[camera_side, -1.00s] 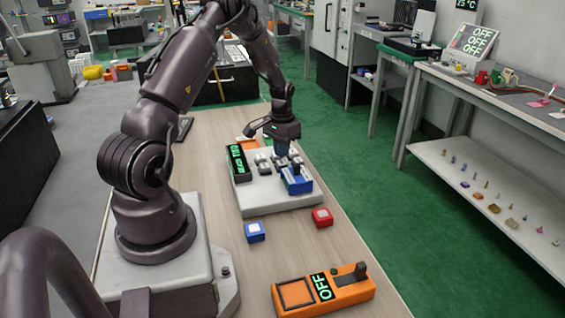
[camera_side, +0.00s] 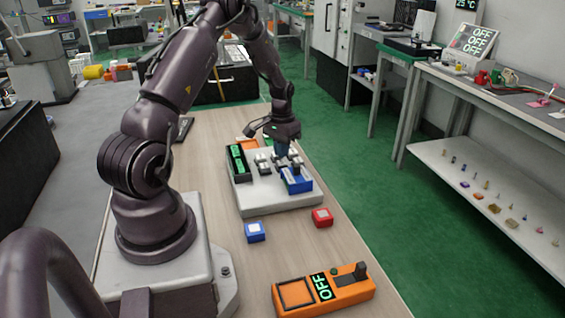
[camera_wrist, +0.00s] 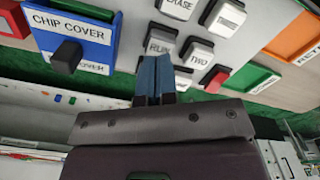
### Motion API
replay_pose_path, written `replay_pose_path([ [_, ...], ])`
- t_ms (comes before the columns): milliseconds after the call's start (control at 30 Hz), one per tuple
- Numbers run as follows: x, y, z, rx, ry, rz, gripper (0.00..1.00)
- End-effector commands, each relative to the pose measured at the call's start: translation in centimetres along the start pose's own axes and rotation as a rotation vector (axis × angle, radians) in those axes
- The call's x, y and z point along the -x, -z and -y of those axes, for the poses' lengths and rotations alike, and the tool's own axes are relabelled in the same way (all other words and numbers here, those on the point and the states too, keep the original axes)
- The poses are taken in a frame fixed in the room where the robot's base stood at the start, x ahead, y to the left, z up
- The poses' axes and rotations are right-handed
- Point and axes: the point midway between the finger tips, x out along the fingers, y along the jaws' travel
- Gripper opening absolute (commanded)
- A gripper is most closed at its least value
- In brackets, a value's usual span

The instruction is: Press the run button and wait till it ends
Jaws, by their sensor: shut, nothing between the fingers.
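The button box (camera_side: 270,207) is a pale block on the table, with a dark display (camera_side: 237,163) showing green text too small to read. In the wrist view the grey RUN button (camera_wrist: 160,40) lies just beyond my fingertips. My gripper (camera_wrist: 153,60) is shut and empty, its blue fingers pointing at that button and covering its lower edge. I cannot tell whether they touch or press it. In the side view my gripper (camera_side: 283,153) is low over the buttons and hides some of them.
The blue chip cover (camera_wrist: 75,35) with a black lever is beside the buttons, left in the wrist view. The ERASE button (camera_wrist: 180,8) and TWO button (camera_wrist: 207,74) are close by. A blue block (camera_side: 255,232), a red block (camera_side: 322,217) and an orange OFF box (camera_side: 350,290) stand nearer the camera.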

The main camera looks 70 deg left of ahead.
Motion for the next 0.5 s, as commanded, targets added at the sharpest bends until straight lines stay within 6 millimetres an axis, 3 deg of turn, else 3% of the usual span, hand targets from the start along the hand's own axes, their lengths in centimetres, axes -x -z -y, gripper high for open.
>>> replay_pose_path([
  [500, -1.04, 0.01, 0.00, 0.000, 0.000, 0.000, 0.00],
])
